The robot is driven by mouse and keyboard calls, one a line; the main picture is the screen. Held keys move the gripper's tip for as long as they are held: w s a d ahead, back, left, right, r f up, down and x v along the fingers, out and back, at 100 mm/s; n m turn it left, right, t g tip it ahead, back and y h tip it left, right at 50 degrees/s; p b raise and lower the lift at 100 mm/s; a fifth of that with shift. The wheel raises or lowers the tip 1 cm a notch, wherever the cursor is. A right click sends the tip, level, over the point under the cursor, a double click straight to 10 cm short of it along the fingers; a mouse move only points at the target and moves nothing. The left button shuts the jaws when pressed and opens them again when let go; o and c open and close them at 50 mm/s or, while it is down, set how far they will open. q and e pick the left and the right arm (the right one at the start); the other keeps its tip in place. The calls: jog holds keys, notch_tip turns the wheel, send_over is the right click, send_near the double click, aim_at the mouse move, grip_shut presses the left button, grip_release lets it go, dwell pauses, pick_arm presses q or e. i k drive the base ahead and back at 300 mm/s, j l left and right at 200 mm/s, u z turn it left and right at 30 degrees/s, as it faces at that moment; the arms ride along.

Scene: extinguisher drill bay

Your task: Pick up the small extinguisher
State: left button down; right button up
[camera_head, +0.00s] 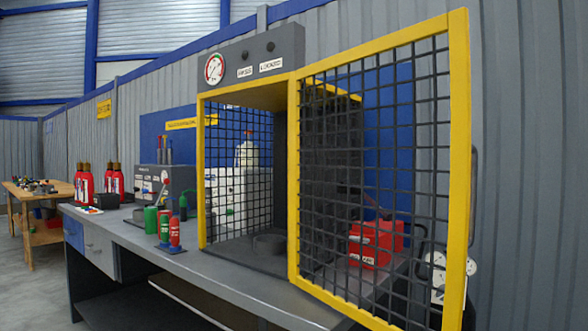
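A small red extinguisher-like cylinder (175,234) stands upright near the front edge of the grey bench, left of the yellow-framed cage. A similar green cylinder (164,228) stands right beside it, and both seem to share a small blue base. Larger red bottles with brass-coloured tops stand farther left on the bench, one group (84,186) in front of another (115,182). I cannot tell for sure which of these is the small extinguisher. Neither of my grippers shows in the head view.
The cage (201,170) stands on the bench (220,278); its mesh door (458,150) swings out at the right. Behind the mesh is a red box (372,240). A green can (151,219) and grey device (148,180) stand left. A wooden table (42,237) is far left.

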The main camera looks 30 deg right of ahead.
aim_at(116, 181)
jog(key=u, duration=0.65)
jog(key=i+j+u, duration=0.1)
jog(key=i+u, duration=0.35)
jog(key=i, duration=3.65)
jog(key=i+z, duration=0.1)
jog(key=i, duration=0.45)
jog(key=i+j+z, duration=0.1)
jog(key=i, duration=0.4)
jog(key=i+j+z, duration=0.1)
jog(key=i, duration=0.4)
jog(key=i+j+z, duration=0.1)
jog(key=i+j, duration=0.15)
jog(key=i, duration=0.3)
